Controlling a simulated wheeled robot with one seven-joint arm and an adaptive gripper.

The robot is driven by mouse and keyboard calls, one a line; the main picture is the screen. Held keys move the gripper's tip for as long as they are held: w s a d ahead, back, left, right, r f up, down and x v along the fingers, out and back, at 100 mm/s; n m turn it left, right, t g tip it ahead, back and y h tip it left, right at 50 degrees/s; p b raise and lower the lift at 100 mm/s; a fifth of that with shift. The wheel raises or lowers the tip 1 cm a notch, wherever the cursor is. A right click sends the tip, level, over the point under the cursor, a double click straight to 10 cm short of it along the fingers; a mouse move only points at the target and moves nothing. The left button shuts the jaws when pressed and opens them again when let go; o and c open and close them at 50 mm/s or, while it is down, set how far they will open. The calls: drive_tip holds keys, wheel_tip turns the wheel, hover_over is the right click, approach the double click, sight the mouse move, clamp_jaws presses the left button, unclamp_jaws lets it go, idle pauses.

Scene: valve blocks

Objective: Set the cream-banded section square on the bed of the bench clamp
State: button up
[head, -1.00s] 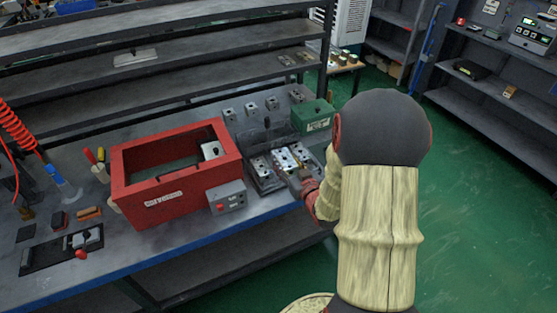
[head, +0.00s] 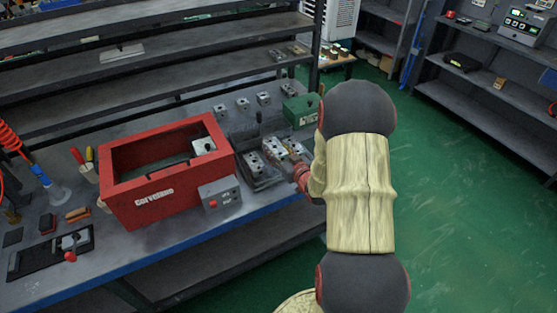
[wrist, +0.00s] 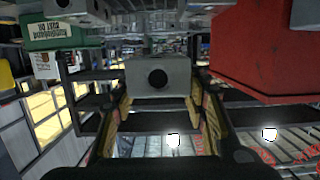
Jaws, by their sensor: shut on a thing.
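My gripper (wrist: 158,98) is shut on a grey block (wrist: 158,76) with a dark round hole in its near face. No cream band shows on that face, so I cannot tell from it whether this is the cream-banded section. In the head view my gripper (head: 302,174) is at the right side of a dark tray (head: 265,184) holding pale metal blocks (head: 255,163); the arm partly hides it. A dark plate with a red-knobbed clamp (head: 70,243), seemingly the bench clamp, lies at the bench's left front, far from my gripper.
A red open-topped box (head: 165,200) stands between the tray and the clamp, with a grey button box (head: 220,193) at its front right. A green box (head: 300,110) stands behind the tray. Several small blocks (head: 242,104) line the bench's back. Shelves rise behind.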

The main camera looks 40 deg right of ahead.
drive_tip(key=w+d+f, duration=0.1)
drive_tip(key=f, duration=0.1)
drive_tip(key=w+d+f+b, duration=0.1)
drive_tip(key=f, duration=0.1)
drive_tip(key=w+d+f+b, duration=0.1)
drive_tip(key=shift+w+d+f, duration=0.3)
drive_tip(key=shift+d+f, duration=0.1)
drive_tip(key=shift+w+d+f+b, duration=0.15)
drive_tip(key=shift+f+b, duration=0.6)
drive_tip(key=shift+f, duration=0.7)
drive_tip(key=shift+f, duration=0.15)
drive_tip(key=o, duration=1.1)
drive_tip(key=shift+f, duration=0.2)
drive_tip(key=o, duration=0.5)
drive_tip(key=shift+r, duration=0.1)
